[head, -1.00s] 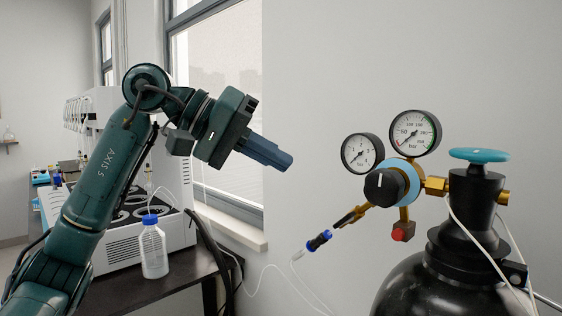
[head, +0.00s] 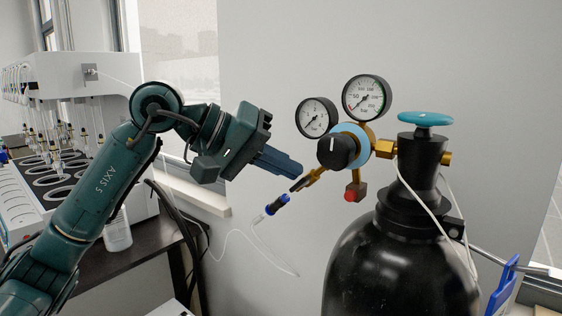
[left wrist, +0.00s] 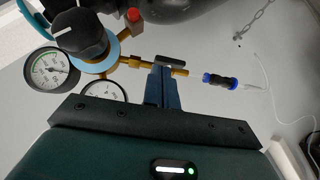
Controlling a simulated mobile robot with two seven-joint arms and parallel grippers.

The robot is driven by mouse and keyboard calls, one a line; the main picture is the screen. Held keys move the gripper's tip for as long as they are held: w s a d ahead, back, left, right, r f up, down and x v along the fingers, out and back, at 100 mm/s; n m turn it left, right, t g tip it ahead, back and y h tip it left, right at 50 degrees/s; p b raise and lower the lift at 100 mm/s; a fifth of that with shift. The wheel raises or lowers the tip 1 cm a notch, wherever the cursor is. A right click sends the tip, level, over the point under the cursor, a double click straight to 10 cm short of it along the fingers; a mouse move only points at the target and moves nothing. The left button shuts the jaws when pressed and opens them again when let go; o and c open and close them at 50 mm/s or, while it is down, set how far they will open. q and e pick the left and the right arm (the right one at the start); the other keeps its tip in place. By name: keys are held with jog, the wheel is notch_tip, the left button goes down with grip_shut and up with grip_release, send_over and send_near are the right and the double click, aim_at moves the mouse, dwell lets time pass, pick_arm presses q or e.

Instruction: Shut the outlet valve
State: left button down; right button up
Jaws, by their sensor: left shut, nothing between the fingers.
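The outlet valve (head: 305,182) is a small brass fitting with a short dark handle, on the lower left of the gas regulator (head: 352,150). In the left wrist view its dark handle (left wrist: 171,60) lies just beyond my fingertips. My left gripper (head: 296,166) is shut and empty, with its blue fingers pointing at the valve from the upper left. In the left wrist view the closed fingers (left wrist: 163,75) end right at the handle; I cannot tell whether they touch it. A blue-and-black tube connector (head: 277,205) sits below the valve. My right gripper is out of view.
Two gauges (head: 366,97) and a black knob (head: 337,151) sit close to the valve. A black gas cylinder (head: 395,260) with a teal handwheel (head: 426,119) stands at right. A bottle (head: 117,232) stands on the dark table at left. Thin tubing hangs below the connector.

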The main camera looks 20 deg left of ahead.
aim_at(310, 179)
pick_arm(q)
jog(key=shift+r, duration=0.15)
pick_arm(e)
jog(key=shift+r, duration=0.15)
pick_arm(q)
jog(key=shift+s+d+m+y+p, duration=0.1)
jog(key=shift+d+m+y+p, duration=0.3)
jog(key=shift+m+y, duration=0.3)
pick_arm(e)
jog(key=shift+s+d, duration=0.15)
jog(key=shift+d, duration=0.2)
pick_arm(q)
jog(key=d+y, duration=0.1)
jog(key=m+t+y, duration=0.1)
jog(key=y, duration=0.1)
jog(key=shift+s+d, duration=0.35)
jog(key=shift+d, duration=0.05)
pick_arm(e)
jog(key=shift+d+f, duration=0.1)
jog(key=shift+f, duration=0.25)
pick_arm(q)
jog(key=shift+s+d+f+b, duration=0.25)
jog(key=shift+d+f+b, duration=0.4)
jog(key=shift+b, duration=0.45)
jog(key=shift+d+b, duration=0.25)
jog(key=shift+b, duration=0.1)
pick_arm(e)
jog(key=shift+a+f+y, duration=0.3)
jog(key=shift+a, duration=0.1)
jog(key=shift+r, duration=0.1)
